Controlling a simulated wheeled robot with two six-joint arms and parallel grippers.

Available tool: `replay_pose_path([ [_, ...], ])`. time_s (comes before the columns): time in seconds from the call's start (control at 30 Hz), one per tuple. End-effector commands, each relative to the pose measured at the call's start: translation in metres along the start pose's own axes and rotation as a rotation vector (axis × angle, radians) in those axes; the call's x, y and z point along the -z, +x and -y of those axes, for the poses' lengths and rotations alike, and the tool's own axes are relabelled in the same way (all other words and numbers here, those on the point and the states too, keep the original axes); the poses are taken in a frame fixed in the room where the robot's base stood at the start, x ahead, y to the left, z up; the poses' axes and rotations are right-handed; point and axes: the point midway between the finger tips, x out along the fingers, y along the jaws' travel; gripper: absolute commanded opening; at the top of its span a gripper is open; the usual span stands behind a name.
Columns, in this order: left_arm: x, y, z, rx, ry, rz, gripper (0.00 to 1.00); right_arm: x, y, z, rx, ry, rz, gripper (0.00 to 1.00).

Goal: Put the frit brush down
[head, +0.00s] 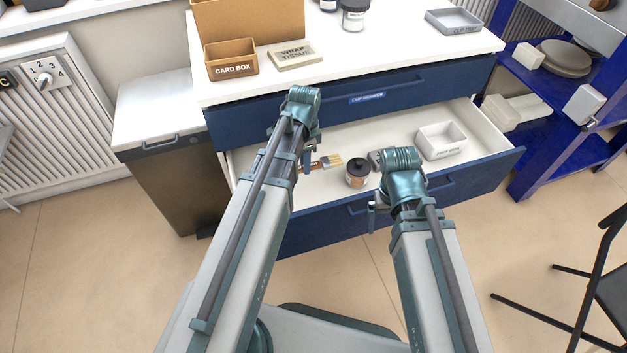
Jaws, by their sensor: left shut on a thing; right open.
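The frit brush (332,161) has pale bristles and a brown-orange handle, and shows in the head view inside or just above the open drawer (375,135). My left gripper (308,160) is shut on the brush at its handle end; the arm hides part of the handle. I cannot tell whether the brush touches the drawer floor. My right gripper (374,180) is open and empty by the drawer's front edge; its fingers are mostly hidden.
A dark-lidded jar (358,172) stands in the drawer, right of the brush. A white tray (441,140) sits at the drawer's right. The counter above holds a card box (231,60), a wrap tissue block (292,56) and a grey tray (453,21). Drawer floor between is bare.

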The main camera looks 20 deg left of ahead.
Motion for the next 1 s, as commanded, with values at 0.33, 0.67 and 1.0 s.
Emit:
replay_pose_path([
  [0.33,0.001,0.047,0.0,0.0,0.0,0.0,0.0,0.003,0.046,0.004,-0.003,-0.005,-0.001,1.0],
  [0.67,0.001,0.062,0.0,0.0,0.0,0.0,0.0,0.004,0.062,0.006,-0.002,-0.007,-0.002,1.0],
  [1.0,0.001,0.082,0.0,0.0,0.0,0.0,0.0,0.006,0.081,0.009,0.001,-0.013,-0.004,1.0],
])
